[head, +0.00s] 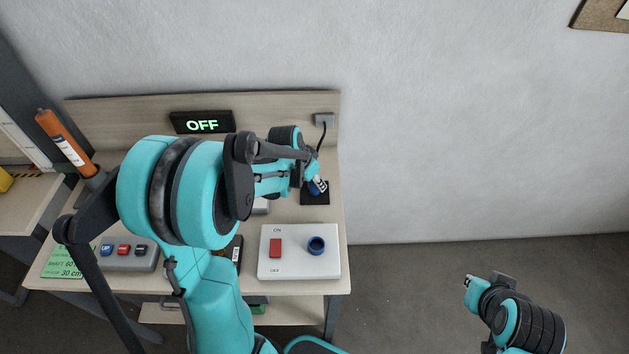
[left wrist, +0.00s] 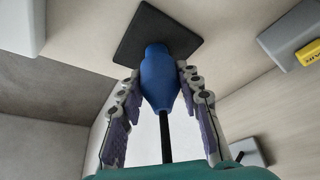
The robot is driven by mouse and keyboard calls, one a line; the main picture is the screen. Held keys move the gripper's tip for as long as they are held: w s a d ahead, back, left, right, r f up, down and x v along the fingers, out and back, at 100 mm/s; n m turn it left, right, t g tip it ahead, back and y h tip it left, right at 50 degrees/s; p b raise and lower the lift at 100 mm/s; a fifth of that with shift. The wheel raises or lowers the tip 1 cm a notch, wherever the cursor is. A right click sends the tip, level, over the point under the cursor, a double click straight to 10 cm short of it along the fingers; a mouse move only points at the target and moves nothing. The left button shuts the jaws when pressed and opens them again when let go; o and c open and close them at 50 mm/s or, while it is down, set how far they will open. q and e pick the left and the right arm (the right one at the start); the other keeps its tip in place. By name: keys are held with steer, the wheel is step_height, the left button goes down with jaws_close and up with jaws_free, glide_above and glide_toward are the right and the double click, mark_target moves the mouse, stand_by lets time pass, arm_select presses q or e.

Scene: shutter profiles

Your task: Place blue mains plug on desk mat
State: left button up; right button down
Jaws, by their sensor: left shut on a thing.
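The blue mains plug (head: 321,188) is in the fingers of my left gripper (head: 314,180), above the black desk mat (head: 318,200) at the right of the bench. In the left wrist view the two fingers are closed on either side of the blue plug body (left wrist: 158,80), and a dark cable runs back from it between them. The plug's front end overlaps the square dark mat (left wrist: 140,35) there; I cannot tell whether they touch. My right gripper (head: 468,284) is well off to the right, away from the bench, too small to read its jaws.
A white panel (head: 290,268) with a red rocker switch (head: 275,248) and a round blue socket (head: 316,245) sits in front of the mat. A black cable rises to a grey wall box (head: 324,119). A display (head: 202,122) reads OFF. A grey button box (head: 128,258) stands left.

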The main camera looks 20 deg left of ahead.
arm_select(q)
steer(key=o, duration=1.2)
steer(key=shift+c, duration=0.2)
steer(key=shift+r+p, duration=0.35)
steer(key=shift+p, duration=0.05)
steer(key=p+v, duration=0.4)
steer(key=v, duration=0.7)
steer(key=s+d+r+n+t, duration=0.1)
steer(key=s+d+r+n, duration=0.1)
steer(key=s+d, duration=0.2)
steer(key=s+d+r+n+t+y, duration=0.1)
steer(key=s+d, duration=0.4)
steer(key=s, duration=0.5)
steer(key=shift+s+d+r+n+t, duration=0.3)
steer(key=shift+r+n+t, duration=0.1)
steer(key=shift+r, duration=0.2)
